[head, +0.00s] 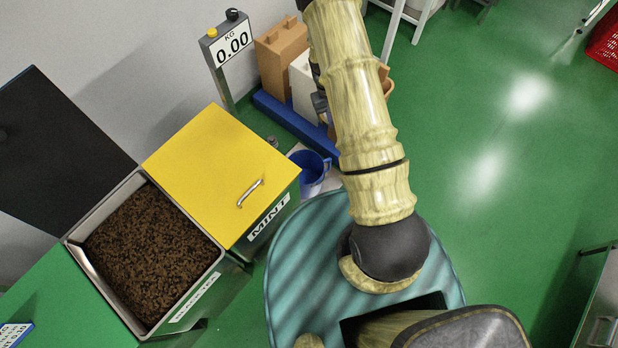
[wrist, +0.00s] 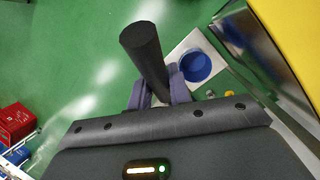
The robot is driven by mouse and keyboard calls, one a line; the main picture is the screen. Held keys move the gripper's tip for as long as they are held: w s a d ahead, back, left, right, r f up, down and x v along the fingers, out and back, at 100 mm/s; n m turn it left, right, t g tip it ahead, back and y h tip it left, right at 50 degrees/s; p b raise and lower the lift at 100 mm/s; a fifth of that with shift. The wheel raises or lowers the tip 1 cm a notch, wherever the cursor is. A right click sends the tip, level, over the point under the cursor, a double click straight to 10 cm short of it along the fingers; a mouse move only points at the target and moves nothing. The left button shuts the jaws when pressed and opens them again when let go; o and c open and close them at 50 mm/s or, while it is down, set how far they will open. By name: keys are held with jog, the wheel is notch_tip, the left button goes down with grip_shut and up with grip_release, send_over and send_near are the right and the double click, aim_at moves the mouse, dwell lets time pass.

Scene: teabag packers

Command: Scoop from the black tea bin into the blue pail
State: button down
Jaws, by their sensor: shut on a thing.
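The black tea bin (head: 204,283) is open in the head view at lower left, its black lid (head: 60,135) swung back. It is full of dark brown tea (head: 150,255). The blue pail (head: 312,180) stands behind the mint bin, partly hidden by it. In the wrist view the pail (wrist: 195,66) sits on a white plate beyond my fingers. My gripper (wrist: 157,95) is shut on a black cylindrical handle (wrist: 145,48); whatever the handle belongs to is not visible. In the head view my arm hides the gripper.
The mint bin's yellow lid (head: 215,170) is closed, right of the tea bin. A scale display (head: 232,45) reads 0.00. Boxes (head: 282,50) stand on a blue pallet (head: 290,118) by the wall. Red crates show at right (head: 606,42). The green floor at right is open.

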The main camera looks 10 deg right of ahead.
jog(key=w+a+f+t+b, duration=0.1)
jog(key=a+f+t+b, duration=0.1)
jog(key=f+b, duration=0.8)
jog(key=w+a+f+n+t+y+b, duration=0.1)
jog(key=a+f+t+b, duration=0.2)
jog(key=f+b, duration=0.7)
jog(key=a+f+t+y+b, duration=0.1)
jog(key=a+f+t+b, duration=0.2)
jog(key=f+b, duration=0.7)
notch_tip(320, 180, down, 16)
jog(key=shift+w+f, duration=0.15)
jog(key=shift+w, duration=0.25)
jog(key=shift+d+f+b, duration=0.1)
jog(key=shift+b, duration=0.35)
jog(key=d+f+m+y+b, duration=0.1)
jog(key=m+y+b, duration=0.1)
jog(key=y+b, duration=0.4)
jog(key=d+m+y+b, duration=0.1)
jog(key=y+b, duration=0.5)
jog(key=b, duration=0.6)
jog(key=d+f+m+t+y+b, duration=0.1)
jog(key=d+m+y+b, duration=0.1)
jog(key=y+b, duration=0.5)
jog(key=shift+w+f+m+b, duration=0.35)
jog(key=shift+m+b, duration=0.15)
jog(key=shift+b, duration=0.85)
